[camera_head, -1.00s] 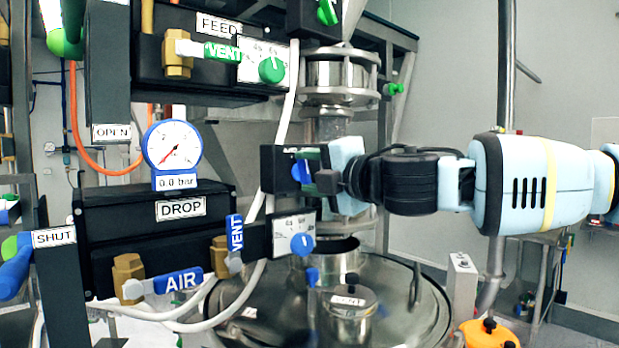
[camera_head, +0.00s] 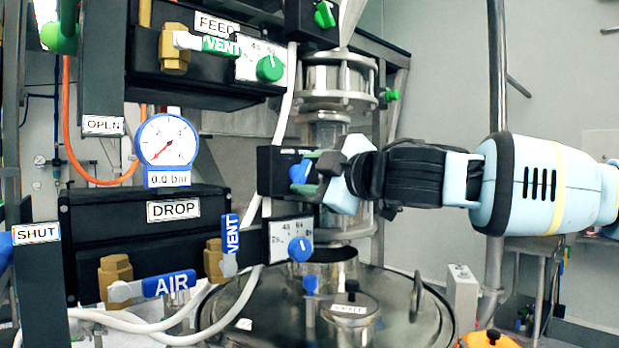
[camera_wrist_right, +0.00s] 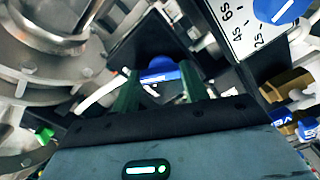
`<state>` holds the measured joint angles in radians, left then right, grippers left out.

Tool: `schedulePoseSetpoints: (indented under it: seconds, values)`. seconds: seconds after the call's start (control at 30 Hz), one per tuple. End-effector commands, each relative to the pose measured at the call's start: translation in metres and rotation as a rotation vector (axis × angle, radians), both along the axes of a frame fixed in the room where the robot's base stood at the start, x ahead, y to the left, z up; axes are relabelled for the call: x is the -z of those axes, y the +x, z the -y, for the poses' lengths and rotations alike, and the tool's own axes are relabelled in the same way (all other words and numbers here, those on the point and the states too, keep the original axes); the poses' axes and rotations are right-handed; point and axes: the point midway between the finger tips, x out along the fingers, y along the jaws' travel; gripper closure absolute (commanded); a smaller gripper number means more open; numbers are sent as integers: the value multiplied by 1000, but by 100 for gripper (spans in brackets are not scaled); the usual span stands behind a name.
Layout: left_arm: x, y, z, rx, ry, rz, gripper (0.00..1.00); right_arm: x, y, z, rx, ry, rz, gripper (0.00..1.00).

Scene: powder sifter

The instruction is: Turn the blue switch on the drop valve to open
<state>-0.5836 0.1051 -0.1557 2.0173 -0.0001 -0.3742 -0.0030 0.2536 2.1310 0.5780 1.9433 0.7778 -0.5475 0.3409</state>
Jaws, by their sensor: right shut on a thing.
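The drop valve's blue switch (camera_head: 301,171) sits on a small black box (camera_head: 272,172) beside the valve pipe. My right gripper (camera_head: 310,168) reaches in from the right and is shut on the switch. In the right wrist view the blue switch (camera_wrist_right: 160,70) shows between the two green fingers (camera_wrist_right: 158,88). The gripper covers part of the switch and its label, so I cannot read the switch position. My left gripper is not in view.
Just below is a blue dial (camera_head: 299,248) on a timer plate. The DROP panel (camera_head: 140,225), with blue AIR (camera_head: 168,284) and VENT (camera_head: 231,235) levers, stands to the left. A gauge (camera_head: 167,150) reads 0.0 bar. A steel vessel lid (camera_head: 400,310) lies below.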

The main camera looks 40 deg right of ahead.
Motion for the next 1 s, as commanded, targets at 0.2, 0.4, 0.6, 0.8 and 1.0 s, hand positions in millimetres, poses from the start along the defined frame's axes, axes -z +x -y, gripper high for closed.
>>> schedulePoseSetpoints:
  seconds: [0.2,0.4,0.6,0.8,1.0]
  values:
    - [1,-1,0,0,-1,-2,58,0,0,0,0,32,-3,79]
    - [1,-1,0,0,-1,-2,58,0,0,0,0,36,-3,79]
    - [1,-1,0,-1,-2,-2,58,0,0,0,0,36,-4,53]
    - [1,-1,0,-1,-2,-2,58,0,0,0,0,35,-3,34]
    - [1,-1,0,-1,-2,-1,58,0,0,0,0,34,-3,34]
